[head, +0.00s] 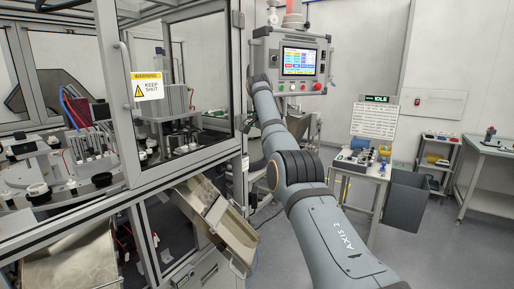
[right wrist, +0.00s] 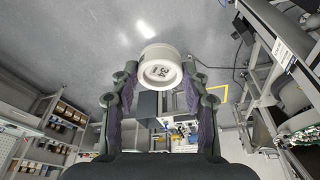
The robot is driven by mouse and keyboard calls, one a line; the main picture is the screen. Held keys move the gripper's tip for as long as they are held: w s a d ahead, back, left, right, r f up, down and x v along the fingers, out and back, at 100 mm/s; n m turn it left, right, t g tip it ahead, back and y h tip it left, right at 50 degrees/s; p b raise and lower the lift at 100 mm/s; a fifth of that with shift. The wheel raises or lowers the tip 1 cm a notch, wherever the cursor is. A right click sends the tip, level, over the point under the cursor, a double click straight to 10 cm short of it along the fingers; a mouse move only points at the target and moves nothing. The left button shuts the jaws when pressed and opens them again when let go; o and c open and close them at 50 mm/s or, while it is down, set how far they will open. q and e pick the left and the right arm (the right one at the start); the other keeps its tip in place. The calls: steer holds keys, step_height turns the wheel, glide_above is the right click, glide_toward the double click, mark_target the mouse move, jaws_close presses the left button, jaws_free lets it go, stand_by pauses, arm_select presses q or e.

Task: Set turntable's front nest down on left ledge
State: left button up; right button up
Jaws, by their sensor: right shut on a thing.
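My right gripper (right wrist: 160,78) is shut on a white, round, cup-like piece (right wrist: 162,54) with dark markings on its face, seen in the right wrist view. The fingers press on its two sides, and it is held clear of the floor. I cannot tell whether this piece is the nest. In the head view my right arm reaches up toward the control panel, and its gripper is hidden. The turntable (head: 67,190), with white and black round parts on it, sits inside the machine at left. I cannot pick out the left ledge. My left gripper is out of view.
A control panel (head: 290,62) is at top centre.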

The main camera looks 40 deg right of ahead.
step_height(320, 180, down, 10)
steer(key=w+d+n+t, duration=0.1)
steer(key=d+n, duration=0.1)
steer(key=n, duration=0.2)
steer(key=s+a+f+n+t+y, duration=0.1)
steer(key=s+a+f+n, duration=0.3)
steer(key=a+f+n, duration=0.2)
steer(key=s+a+f+n+t+y, duration=0.1)
steer(key=s+a+f+n, duration=0.3)
steer(key=a+f+n, duration=0.2)
step_height(320, 180, down, 4)
steer(key=shift+f+n+t, duration=0.15)
steer(key=shift+n+t, duration=0.15)
steer(key=shift+n, duration=0.7)
steer(key=shift+s, duration=0.1)
